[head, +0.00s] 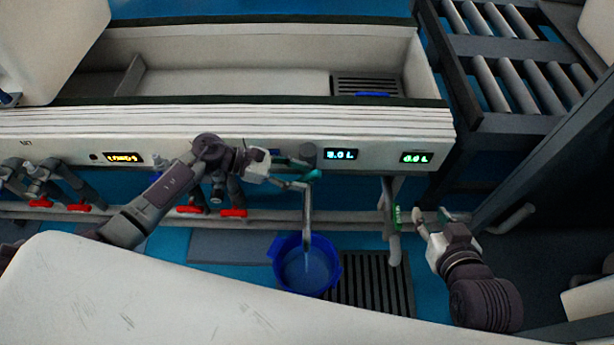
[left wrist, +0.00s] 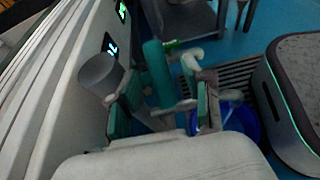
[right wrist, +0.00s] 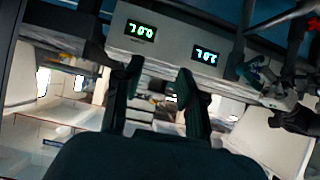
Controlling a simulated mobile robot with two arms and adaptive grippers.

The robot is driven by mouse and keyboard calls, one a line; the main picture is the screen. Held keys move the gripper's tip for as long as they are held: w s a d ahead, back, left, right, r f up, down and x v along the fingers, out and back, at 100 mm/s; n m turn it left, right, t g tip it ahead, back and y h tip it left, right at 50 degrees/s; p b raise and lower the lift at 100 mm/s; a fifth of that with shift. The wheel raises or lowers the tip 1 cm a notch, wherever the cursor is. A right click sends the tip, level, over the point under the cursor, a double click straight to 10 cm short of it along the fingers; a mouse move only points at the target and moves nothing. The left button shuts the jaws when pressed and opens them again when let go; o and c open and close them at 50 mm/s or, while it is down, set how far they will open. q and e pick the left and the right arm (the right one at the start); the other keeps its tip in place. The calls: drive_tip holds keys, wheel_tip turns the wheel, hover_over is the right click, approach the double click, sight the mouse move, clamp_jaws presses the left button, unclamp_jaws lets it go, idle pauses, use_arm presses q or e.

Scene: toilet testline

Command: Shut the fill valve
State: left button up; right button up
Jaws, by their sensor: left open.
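A teal lever handle (head: 311,175), which looks like the fill valve's, sits on the front of the white trough beside a grey cylinder (head: 307,152). A pale spout (head: 306,215) reaches down from there over a blue bucket (head: 290,277). My left gripper (head: 298,184) is open at the handle. In the left wrist view the teal handle (left wrist: 157,70) lies just beyond and between the spread fingers (left wrist: 162,110); I cannot tell if they touch it. My right gripper (head: 430,217) is open and empty, right of a green-handled pipe (head: 397,218). Its fingers (right wrist: 158,95) are spread.
The white trough (head: 220,125) carries lit displays (head: 341,154). Several red-handled valves (head: 232,213) stand along the pipe at left. A floor grate (head: 370,282) lies right of the bucket. A roller conveyor (head: 510,75) is at upper right. A pale surface (head: 130,290) fills the lower left.

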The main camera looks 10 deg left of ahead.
sight(306, 177)
use_arm(q)
drive_tip(key=shift+x, duration=1.5)
use_arm(e)
drive_tip(key=shift+w+a+r+t, duration=0.25)
drive_tip(key=shift+w+r+t, duration=0.2)
drive_tip(key=shift+r+t, duration=0.1)
use_arm(q)
drive_tip(key=shift+w, duration=0.1)
drive_tip(key=shift+c, duration=0.5)
clamp_jaws()
use_arm(e)
drive_tip(key=shift+s+r, duration=0.1)
drive_tip(key=shift+s, duration=0.2)
